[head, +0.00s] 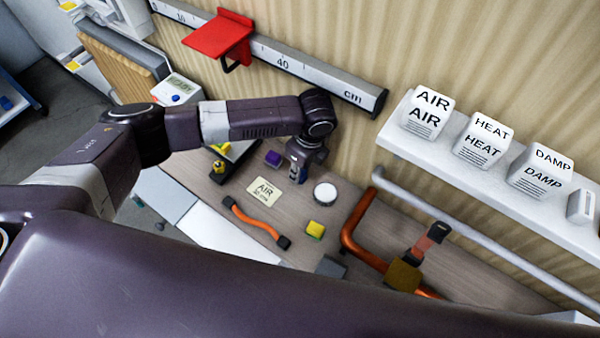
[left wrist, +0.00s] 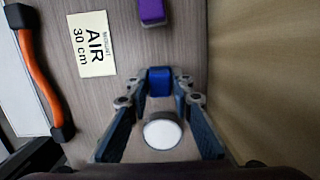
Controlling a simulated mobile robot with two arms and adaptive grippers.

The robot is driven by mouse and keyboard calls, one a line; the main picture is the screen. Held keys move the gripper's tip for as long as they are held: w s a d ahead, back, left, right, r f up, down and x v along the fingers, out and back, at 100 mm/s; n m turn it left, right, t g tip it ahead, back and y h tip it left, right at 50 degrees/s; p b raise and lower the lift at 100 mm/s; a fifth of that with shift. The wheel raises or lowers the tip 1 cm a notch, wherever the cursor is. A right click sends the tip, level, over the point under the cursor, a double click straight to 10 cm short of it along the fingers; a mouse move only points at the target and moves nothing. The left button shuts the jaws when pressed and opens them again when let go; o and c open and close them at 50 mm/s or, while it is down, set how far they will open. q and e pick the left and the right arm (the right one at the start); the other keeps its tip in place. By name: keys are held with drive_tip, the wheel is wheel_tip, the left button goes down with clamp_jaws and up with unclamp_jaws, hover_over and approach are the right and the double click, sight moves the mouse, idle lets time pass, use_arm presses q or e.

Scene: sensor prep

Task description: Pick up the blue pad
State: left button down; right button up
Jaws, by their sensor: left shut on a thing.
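The blue pad (left wrist: 160,82) shows in the left wrist view as a small deep-blue block between my fingertips. My left gripper (left wrist: 161,88) is shut on it, one finger on each side. In the head view my left gripper (head: 298,170) points down at the grey-brown tabletop, close to a white round thing (head: 325,193). The pad is hardly distinguishable there from the gripper. I cannot tell whether it touches the table. My right gripper is not in view.
An orange-brown pipe (head: 356,226) stands right. A white shelf (head: 393,143) holds labelled blocks. A ruler rail (head: 330,86) runs along the wall.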

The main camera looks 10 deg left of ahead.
use_arm(q)
drive_tip(key=shift+s+a+r+b, duration=0.1)
drive_tip(key=shift+s+r+b, duration=0.2)
drive_tip(key=shift+b, duration=0.35)
drive_tip(key=r+b, duration=0.1)
drive_tip(key=r, duration=0.1)
drive_tip(key=r+b, duration=0.1)
drive_tip(key=r, duration=0.2)
drive_tip(key=shift+w+r, duration=0.2)
drive_tip(key=shift+r, duration=0.1)
drive_tip(key=s+a+b, duration=0.2)
drive_tip(key=s+a, duration=0.1)
drive_tip(key=s, duration=0.6)
drive_tip(key=s+a+b, duration=0.2)
drive_tip(key=s+a, duration=0.2)
drive_tip(key=s, duration=0.5)
drive_tip(key=shift+s+a+r, duration=0.2)
drive_tip(key=shift+r, duration=0.2)
